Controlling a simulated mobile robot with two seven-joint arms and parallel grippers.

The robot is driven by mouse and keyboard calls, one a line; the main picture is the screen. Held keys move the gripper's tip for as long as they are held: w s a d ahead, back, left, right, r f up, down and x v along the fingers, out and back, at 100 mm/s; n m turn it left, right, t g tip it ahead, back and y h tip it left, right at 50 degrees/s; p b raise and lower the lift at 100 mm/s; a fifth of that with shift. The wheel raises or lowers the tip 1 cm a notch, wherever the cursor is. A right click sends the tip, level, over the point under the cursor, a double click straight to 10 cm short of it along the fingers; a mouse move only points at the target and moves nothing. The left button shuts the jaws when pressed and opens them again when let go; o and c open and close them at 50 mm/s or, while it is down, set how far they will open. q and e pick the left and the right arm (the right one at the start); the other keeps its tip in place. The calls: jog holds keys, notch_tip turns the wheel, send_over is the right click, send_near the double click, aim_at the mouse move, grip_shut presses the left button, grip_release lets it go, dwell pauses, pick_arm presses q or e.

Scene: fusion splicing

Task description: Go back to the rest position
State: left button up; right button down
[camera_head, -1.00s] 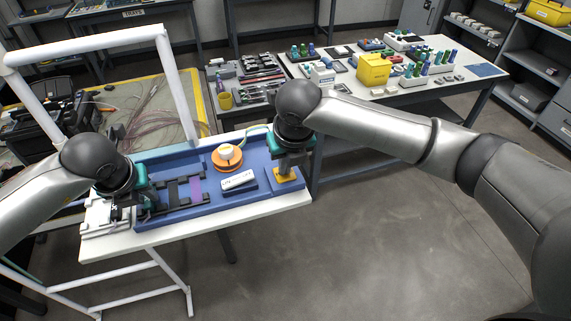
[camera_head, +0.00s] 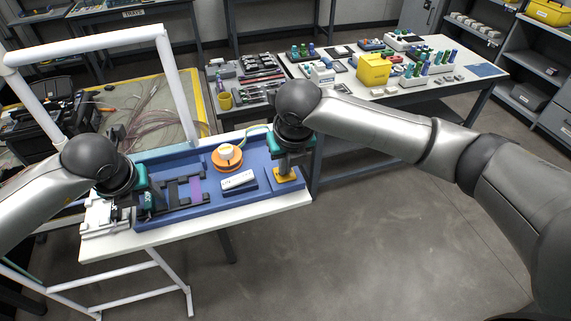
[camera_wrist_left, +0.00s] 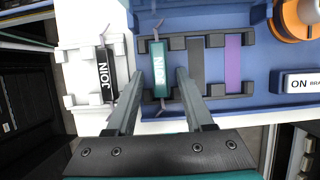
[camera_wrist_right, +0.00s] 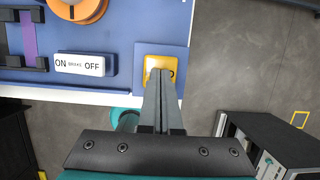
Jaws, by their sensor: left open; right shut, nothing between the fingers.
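My left gripper (camera_wrist_left: 156,75) is open above the left end of the blue tray (camera_head: 215,214). In the left wrist view a teal JOIN piece (camera_wrist_left: 160,69) lies between its fingers, in a dark holder, with no visible grip on it. A black JOIN piece (camera_wrist_left: 104,74) sits on the white fixture (camera_wrist_left: 80,60) to the left. My right gripper (camera_wrist_right: 161,75) is shut and empty, its tips over the yellow pad (camera_wrist_right: 162,63) at the tray's right end. Whether the tips touch the pad cannot be told.
The white ON/OFF block (camera_head: 238,180) and orange spool (camera_head: 227,157) sit on the tray between my grippers. A white frame (camera_head: 179,85) rises behind the left side. A table with a yellow bin (camera_head: 373,69) stands behind.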

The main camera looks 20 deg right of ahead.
pick_arm(q)
jog(key=shift+r, duration=0.3)
dwell(0.4)
jog(key=shift+r, duration=0.65)
notch_tip(320, 180, up, 9)
dwell(0.7)
pick_arm(e)
notch_tip(320, 180, up, 7)
dwell(0.9)
dwell(0.4)
